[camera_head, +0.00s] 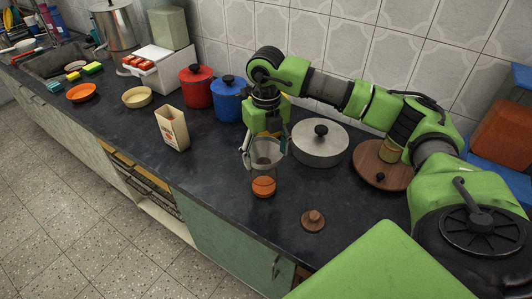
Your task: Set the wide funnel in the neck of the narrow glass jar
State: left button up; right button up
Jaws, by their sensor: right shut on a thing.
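My right gripper (265,148) points down over the dark counter, with one finger on each side of a grey, wide-mouthed funnel (265,155), and is shut on it. Directly below is the narrow glass jar (263,186), upright on the counter with something orange in its lower part. The funnel's lower end overlaps the jar's top in this view. I cannot tell whether its spout is inside the neck or just above it. My left gripper is out of view.
A grey lidded pot (320,147) stands close right of the jar, with a round wooden board (378,172) beyond it. A small wooden lid (313,220) lies in front. A beige carton (172,128), blue pot (228,100) and red pot (197,88) stand left. Counter between carton and jar is clear.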

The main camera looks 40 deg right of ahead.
jog(key=o, duration=1.2)
notch_tip(320, 180, up, 12)
